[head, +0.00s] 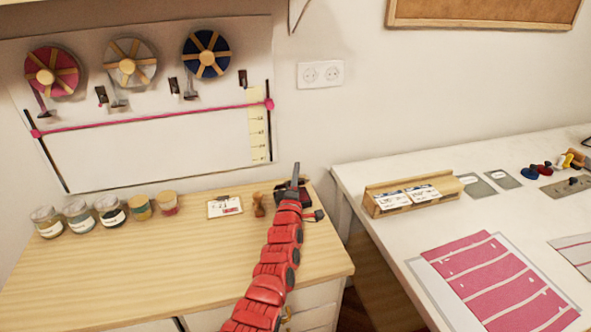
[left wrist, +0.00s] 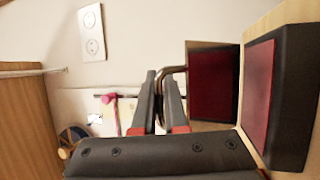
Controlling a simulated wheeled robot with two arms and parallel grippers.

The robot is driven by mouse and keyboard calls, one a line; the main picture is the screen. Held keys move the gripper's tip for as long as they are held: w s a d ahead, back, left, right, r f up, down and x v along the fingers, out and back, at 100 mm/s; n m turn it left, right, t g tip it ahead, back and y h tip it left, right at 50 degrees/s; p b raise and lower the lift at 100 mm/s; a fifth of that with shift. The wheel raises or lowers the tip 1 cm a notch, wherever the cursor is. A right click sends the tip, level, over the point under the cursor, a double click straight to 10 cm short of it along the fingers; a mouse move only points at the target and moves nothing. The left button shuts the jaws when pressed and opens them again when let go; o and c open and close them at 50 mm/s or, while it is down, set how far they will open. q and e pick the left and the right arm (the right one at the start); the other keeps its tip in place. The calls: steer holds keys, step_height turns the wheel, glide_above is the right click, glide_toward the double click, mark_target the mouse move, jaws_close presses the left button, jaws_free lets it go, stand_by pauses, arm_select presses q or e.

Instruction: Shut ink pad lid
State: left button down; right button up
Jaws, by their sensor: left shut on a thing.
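The ink pad stands open in the left wrist view. Its black-edged base with a red pad (left wrist: 258,92) is at the right. The lid (left wrist: 213,82), dark red inside, is raised beside it at an angle. A thin brown curved handle (left wrist: 174,69) is at the lid's left edge. My left gripper (left wrist: 160,88) has its fingers closed together at this handle; the exact contact is partly hidden. In the head view my left gripper (head: 294,182) is at the wooden table's back right corner, and the ink pad is hard to make out there. My right gripper is not in view.
A small wooden stamp (head: 258,204) and a white card (head: 224,206) are left of my gripper on the wooden table (head: 150,270). Several jars (head: 108,210) line its back edge. A white table (head: 400,235) stands to the right. The wooden table's front is clear.

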arm_select(q)
steer(key=shift+d+r, duration=0.1)
steer(key=shift+r, duration=0.2)
steer(key=c, duration=1.3)
jaws_free()
steer(key=shift+o, duration=0.3)
steer(key=shift+s+r, duration=0.15)
steer(key=shift+s, duration=0.1)
steer(key=shift+s+p, duration=0.45)
steer(key=shift+p, duration=0.2)
steer(key=p+v, duration=0.2)
steer(key=v, duration=0.4)
steer(key=shift+s+f+p, duration=0.25)
steer(key=shift+f+p, duration=0.05)
steer(key=shift+p, duration=0.05)
